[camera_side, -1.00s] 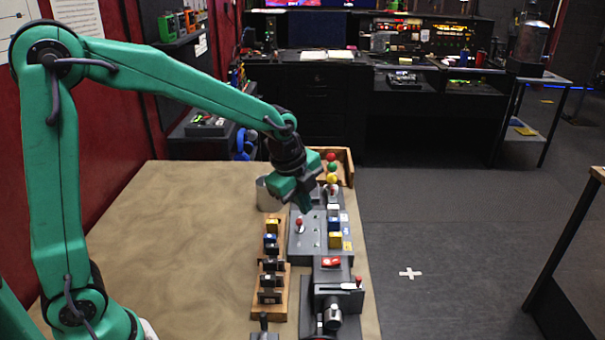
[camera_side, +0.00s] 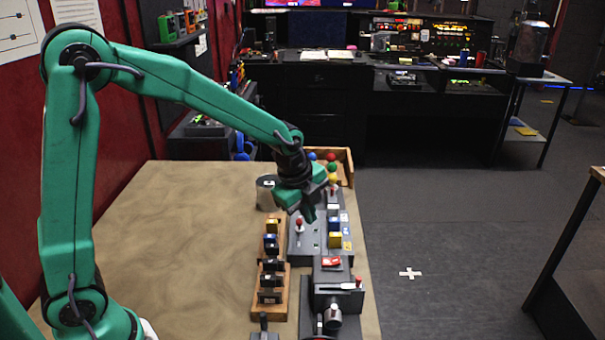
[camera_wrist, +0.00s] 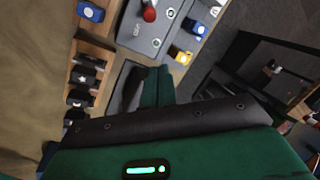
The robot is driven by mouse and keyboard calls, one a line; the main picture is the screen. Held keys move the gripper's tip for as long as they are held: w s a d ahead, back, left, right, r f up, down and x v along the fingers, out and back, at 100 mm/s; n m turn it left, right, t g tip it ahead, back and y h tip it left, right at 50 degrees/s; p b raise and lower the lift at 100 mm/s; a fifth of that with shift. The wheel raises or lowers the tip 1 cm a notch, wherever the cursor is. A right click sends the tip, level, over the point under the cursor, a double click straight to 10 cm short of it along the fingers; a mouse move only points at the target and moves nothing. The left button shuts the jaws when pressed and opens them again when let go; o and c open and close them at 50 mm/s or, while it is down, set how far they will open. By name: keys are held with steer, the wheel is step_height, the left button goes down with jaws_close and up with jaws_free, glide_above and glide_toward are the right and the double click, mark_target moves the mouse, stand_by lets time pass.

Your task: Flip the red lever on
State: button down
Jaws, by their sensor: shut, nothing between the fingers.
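A lever with a red knob (camera_side: 299,223) stands on the grey panel (camera_side: 309,251) near the right side of the table. The red knob also shows near the top of the wrist view (camera_wrist: 150,14). My gripper (camera_side: 309,217) is shut and empty. It hangs above the grey panel, just right of the red knob in the side view, and I see no clear contact. In the wrist view, my shut fingers (camera_wrist: 158,80) lie below the knob, apart from it in the picture. A second red-tipped handle (camera_side: 358,281) sits on the dark device at the front.
A wooden rack (camera_side: 283,304) with several dark clips stands left of the panel. A metal cup (camera_side: 266,196) stands behind. The table's left is clear.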

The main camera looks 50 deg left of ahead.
mark_target(299, 225)
steer(key=x, duration=0.6)
steer(key=shift+d+f, duration=0.1)
steer(key=shift+f, duration=0.25)
steer(key=shift+w+a+f, duration=0.15)
steer(key=shift+a, duration=0.1)
steer(key=shift+a+r, duration=0.25)
steer(key=shift+a, duration=0.6)
steer(key=shift+a+r, duration=0.3)
steer(key=shift+a, duration=0.55)
steer(key=shift+w+a+r, duration=0.2)
steer(key=shift+a+r, duration=0.1)
steer(key=shift+w+a+r, duration=0.1)
steer(key=shift+w+a, duration=0.1)
steer(key=shift+w, duration=0.05)
steer(key=shift+w+a+r+y, duration=0.25)
steer(key=shift+w+a+y, duration=0.05)
steer(key=shift+w+a, duration=0.45)
steer(key=shift+r, duration=0.15)
steer(key=shift+r, duration=0.7)
